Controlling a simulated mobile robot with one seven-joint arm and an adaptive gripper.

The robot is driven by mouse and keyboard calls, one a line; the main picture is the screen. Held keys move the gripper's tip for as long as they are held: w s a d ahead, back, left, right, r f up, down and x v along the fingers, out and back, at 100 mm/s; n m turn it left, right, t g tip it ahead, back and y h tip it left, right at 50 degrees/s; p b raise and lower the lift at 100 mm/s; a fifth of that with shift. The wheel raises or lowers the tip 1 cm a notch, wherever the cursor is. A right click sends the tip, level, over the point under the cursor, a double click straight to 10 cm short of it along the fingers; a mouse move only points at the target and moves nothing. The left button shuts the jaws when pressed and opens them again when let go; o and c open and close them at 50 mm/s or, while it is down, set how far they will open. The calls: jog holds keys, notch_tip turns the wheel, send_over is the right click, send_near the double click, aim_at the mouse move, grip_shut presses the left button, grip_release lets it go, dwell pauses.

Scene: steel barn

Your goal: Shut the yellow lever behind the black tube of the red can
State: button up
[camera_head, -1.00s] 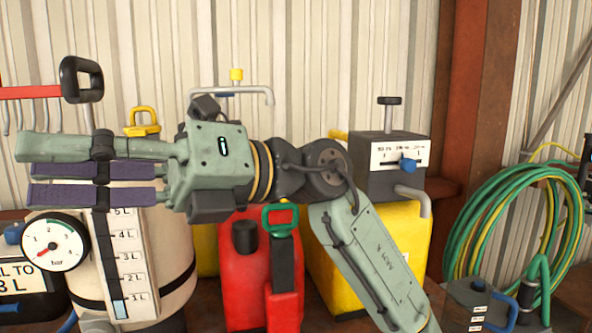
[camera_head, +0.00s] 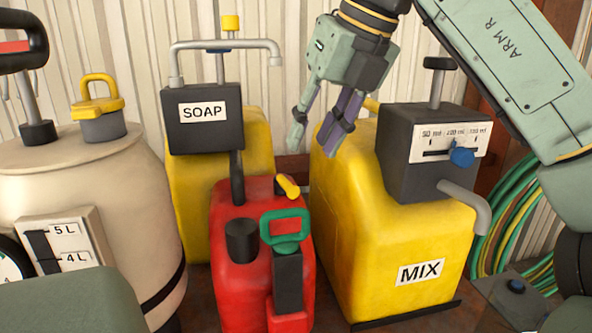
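The red can (camera_head: 225,270) stands in the middle, with a black cap (camera_head: 242,240) on top. A black tube (camera_head: 237,178) rises upright from the back of its top. A short yellow lever (camera_head: 288,186) sits at the can's upper back right, slanting down to the right. My gripper (camera_head: 311,148) points downward above and slightly right of the lever. Its grey-green finger and its purple-padded fingers are apart, with nothing between them. It does not appear to touch the lever.
The yellow MIX container (camera_head: 370,240) stands close on the right, its grey spout (camera_head: 465,205) jutting forward. The yellow SOAP container (camera_head: 190,195) is behind left. A cream drum (camera_head: 140,190) fills the left. The green handle (camera_head: 284,225) stands up in front.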

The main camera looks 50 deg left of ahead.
aim_at(291, 184)
jog(key=p+x, duration=0.1)
jog(key=x, duration=0.7)
jog(key=shift+a+f, duration=0.1)
jog(key=shift+f, duration=0.15)
jog(key=shift+c, duration=0.6)
grip_shut()
